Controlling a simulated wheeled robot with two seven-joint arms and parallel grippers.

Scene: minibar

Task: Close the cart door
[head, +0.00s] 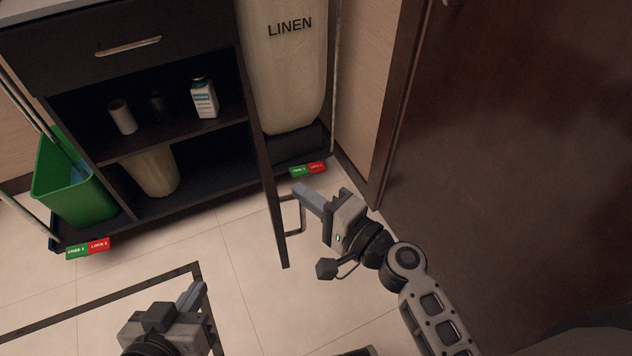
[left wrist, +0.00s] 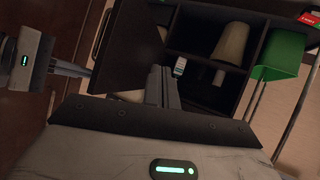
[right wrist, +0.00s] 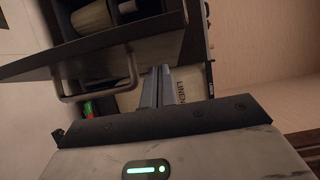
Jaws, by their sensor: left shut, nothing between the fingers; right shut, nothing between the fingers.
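The dark cart door (head: 268,175) stands swung open, seen nearly edge-on at the right side of the cart's shelf opening. Its metal handle (head: 299,215) faces right in the head view. My right gripper (head: 299,190) is shut and empty, with its fingertips close to the handle's upper part; I cannot tell whether they touch. The right wrist view shows the door (right wrist: 150,42) and handle (right wrist: 128,72) left of the fingers (right wrist: 161,72). My left gripper (head: 201,288) is shut and empty, low in front of the cart. The left wrist view shows the door's other face (left wrist: 135,40).
The cart shelves (head: 180,132) hold a white bottle (head: 203,98), cups and a beige bin (head: 152,170). A green bucket (head: 70,185) hangs left; a LINEN bag (head: 287,75) is right. A brown room door (head: 510,150) stands far right. Floor between door and shelves looks clear.

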